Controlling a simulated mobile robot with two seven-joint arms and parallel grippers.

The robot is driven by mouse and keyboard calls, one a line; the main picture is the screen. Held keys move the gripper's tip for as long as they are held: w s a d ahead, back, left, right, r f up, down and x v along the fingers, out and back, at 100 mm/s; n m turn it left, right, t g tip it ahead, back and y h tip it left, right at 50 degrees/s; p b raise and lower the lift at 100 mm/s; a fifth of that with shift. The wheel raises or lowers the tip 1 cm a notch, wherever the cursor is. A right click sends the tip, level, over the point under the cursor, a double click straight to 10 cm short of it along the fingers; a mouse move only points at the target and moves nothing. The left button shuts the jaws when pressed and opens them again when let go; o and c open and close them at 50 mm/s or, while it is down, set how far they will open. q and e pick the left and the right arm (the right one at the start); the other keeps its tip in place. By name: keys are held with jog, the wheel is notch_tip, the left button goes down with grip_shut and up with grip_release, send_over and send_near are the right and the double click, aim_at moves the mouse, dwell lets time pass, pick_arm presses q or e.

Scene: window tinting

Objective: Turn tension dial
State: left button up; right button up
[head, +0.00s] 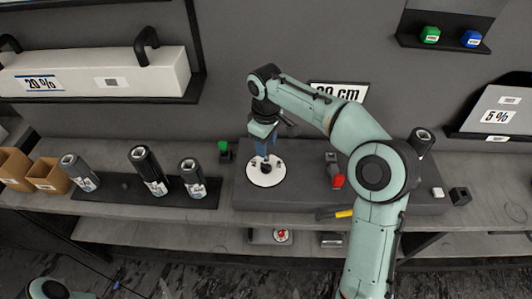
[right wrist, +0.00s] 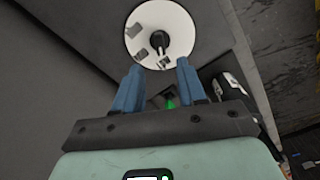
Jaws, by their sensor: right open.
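The tension dial looks to be the round white disc (head: 254,178) with a black knob, lying on the dark raised slab of the bench. In the right wrist view the white disc (right wrist: 178,22) is at the top, with its black knob (right wrist: 157,42) and small dark marks around it. My right gripper (head: 265,153) hangs over the disc, pointing down. In the right wrist view the two blue fingers (right wrist: 160,78) are apart with nothing between them, and the knob shows beyond their tips. Whether they touch the disc cannot be told. My left gripper is not in view.
Several dark rolls, one of them here (head: 149,170), stand on a black tray left of the slab (head: 300,200). A green-topped part (head: 224,147) is left of the disc, a red-tipped one (head: 338,181) to the right. A yellow-handled tool (head: 344,214) lies at the front edge.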

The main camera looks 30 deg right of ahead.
notch_tip(320, 180, up, 5)
jog(key=shift+r+p, duration=0.15)
jog(key=shift+p, duration=0.3)
dwell(0.3)
